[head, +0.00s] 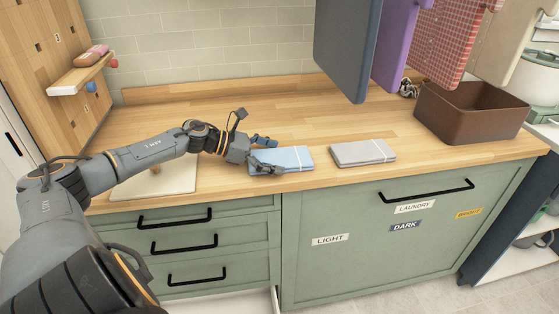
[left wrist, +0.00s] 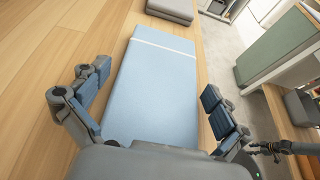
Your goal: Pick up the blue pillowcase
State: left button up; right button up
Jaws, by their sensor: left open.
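The blue pillowcase (head: 290,158) lies folded flat on the wooden counter near its front edge, with a white stripe across one end. My left gripper (head: 264,155) is at its left end in the head view. In the left wrist view the pillowcase (left wrist: 155,90) lies between the two spread fingers of the left gripper (left wrist: 158,100). The fingers are open, one on each long side, with a gap to the cloth. The near end of the pillowcase is hidden by the gripper's body.
A folded grey cloth (head: 362,153) lies to the right on the counter. A brown bin (head: 470,112) stands at the back right. Several cloths hang above, including a dark one (head: 345,45). A white board (head: 155,180) lies at left. The middle of the counter is clear.

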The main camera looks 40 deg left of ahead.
pick_arm(q)
jog(key=shift+w+d+f, duration=0.1)
jog(key=shift+w+d, duration=0.1)
jog(key=c, duration=1.1)
jog(key=shift+o, duration=0.2)
